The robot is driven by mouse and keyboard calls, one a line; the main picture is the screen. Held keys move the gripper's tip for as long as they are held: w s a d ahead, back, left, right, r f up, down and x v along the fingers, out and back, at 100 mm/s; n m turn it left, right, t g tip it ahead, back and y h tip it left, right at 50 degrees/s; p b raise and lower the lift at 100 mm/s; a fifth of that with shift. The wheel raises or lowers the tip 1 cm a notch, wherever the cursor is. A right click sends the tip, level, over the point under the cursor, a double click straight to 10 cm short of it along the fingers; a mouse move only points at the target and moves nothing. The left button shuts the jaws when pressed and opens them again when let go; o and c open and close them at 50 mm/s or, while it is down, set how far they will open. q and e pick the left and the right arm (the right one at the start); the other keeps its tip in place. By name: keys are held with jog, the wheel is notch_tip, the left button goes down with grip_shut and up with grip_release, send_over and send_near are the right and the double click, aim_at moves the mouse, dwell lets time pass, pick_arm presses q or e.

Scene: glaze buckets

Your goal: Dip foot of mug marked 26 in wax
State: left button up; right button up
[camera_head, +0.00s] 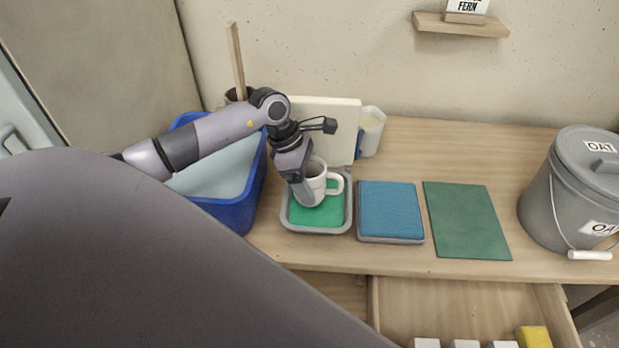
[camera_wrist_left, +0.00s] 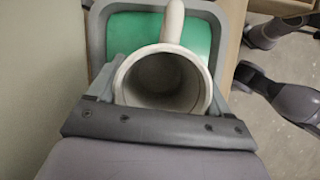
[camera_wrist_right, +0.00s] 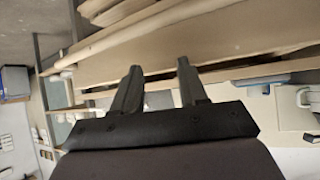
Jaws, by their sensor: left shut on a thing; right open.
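A white mug (camera_head: 314,184) is held upright by my left gripper (camera_head: 300,188), with its handle to the right. I see no number on the mug from here. It is over or in a grey tray (camera_head: 287,217) with green wax (camera_head: 320,215) inside; I cannot tell whether its foot touches the wax. In the left wrist view the mug (camera_wrist_left: 163,82) opens towards the camera between the fingers, and the green wax (camera_wrist_left: 130,30) shows beyond it. My right gripper (camera_wrist_right: 158,88) is open and empty in the right wrist view, away from the mug.
A blue bin (camera_head: 240,212) stands left of the tray. A blue sponge pad (camera_head: 390,210) and a green mat (camera_head: 466,220) lie to the right. A grey bucket marked OAT (camera_head: 560,205) stands at the far right. An open drawer (camera_head: 450,300) juts out below the front edge.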

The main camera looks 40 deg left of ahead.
pick_arm(q)
jog(key=shift+f, duration=0.1)
dwell(0.3)
jog(key=shift+f+b, duration=0.75)
jog(key=shift+b, duration=0.05)
dwell(0.7)
dwell(0.9)
jog(key=shift+r+p, duration=0.75)
jog(key=shift+r, duration=0.6)
dwell(0.6)
jog(key=shift+r+p, duration=1.4)
jog(key=shift+r, duration=0.85)
